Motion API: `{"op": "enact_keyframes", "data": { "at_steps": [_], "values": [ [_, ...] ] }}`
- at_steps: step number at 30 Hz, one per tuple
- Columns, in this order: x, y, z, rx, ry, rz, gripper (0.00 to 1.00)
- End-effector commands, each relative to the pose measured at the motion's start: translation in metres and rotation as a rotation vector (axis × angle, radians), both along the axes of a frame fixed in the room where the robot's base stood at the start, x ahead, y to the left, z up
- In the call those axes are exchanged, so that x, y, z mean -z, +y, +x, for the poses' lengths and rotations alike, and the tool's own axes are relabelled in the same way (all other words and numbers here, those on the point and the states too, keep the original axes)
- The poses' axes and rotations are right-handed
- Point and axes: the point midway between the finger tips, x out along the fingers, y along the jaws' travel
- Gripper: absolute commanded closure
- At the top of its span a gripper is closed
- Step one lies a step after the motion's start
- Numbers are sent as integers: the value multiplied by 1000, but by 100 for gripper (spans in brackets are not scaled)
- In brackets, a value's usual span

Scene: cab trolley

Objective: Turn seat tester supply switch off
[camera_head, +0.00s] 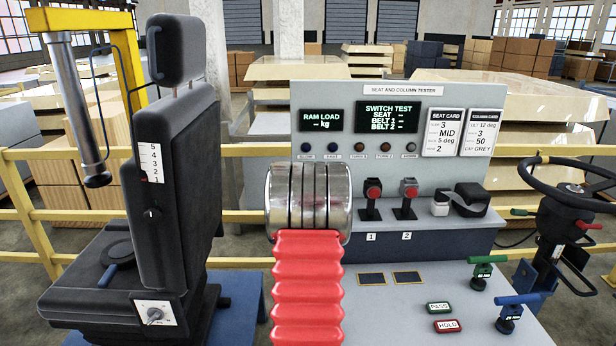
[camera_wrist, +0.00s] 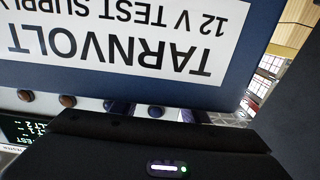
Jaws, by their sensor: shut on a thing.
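The test supply (camera_wrist: 120,45) is a blue box with a white label, upside down and very close in the wrist view. The label reads TARNVOLT, 12 V TEST SUPPLY. My gripper (camera_wrist: 165,148) shows there as a black body with a small white and green light, just below the box in the picture. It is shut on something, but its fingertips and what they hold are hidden. I cannot see the switch or its position. In the head view my metal and red arm hides the gripper and the supply.
The grey tester panel (camera_head: 460,185) stands behind my arm, with lit displays and a row of lamps. Two red-topped buckles (camera_head: 374,190) (camera_head: 408,190) stand on its ledge. A black seat (camera_head: 180,170) is left, a steering wheel (camera_head: 570,180) right. Green and blue handles (camera_head: 483,270) (camera_head: 510,313) stand front right.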

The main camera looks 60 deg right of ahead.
Motion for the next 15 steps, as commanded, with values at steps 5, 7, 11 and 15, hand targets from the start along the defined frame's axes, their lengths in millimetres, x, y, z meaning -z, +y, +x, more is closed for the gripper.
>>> {"op": "enact_keyframes", "data": {
  "at_steps": [5, 7, 11, 15],
  "values": [
    [-1, 0, 1, -2, 0, -1, 81],
    [-1, 0, 1, -2, 0, -2, 81],
    [-1, 0, 1, -2, 0, -2, 55],
    [-1, 0, 1, -1, 0, -2, 51]
  ]
}}
